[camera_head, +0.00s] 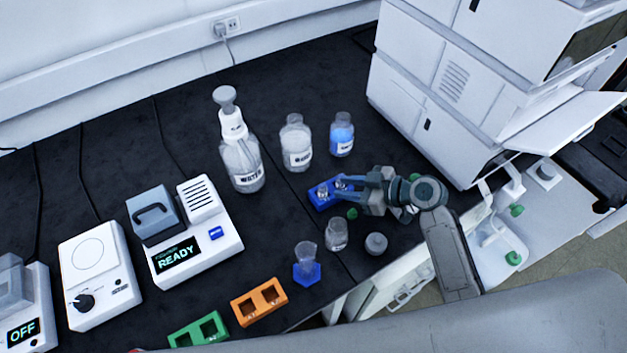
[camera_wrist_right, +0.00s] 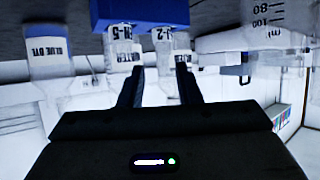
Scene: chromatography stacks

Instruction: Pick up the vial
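Two small clear vials stand side by side in a blue rack (camera_head: 322,204) on the black bench. One vial (camera_head: 341,184) is nearer my right gripper (camera_head: 344,193), the other (camera_head: 323,191) is farther left. My right gripper reaches in from the right with its fingers apart. In the right wrist view, which is upside down, the fingers (camera_wrist_right: 157,70) lie on either side of a labelled vial (camera_wrist_right: 163,85). The blue rack (camera_wrist_right: 140,12) shows at the top. My left gripper is out of view.
A clear bottle (camera_head: 296,145) and a blue-liquid bottle (camera_head: 342,135) stand behind the rack. A beaker (camera_head: 336,236), a grey round item (camera_head: 376,244) and a green cap (camera_head: 352,214) lie in front. The large white instrument (camera_head: 440,90) is at right.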

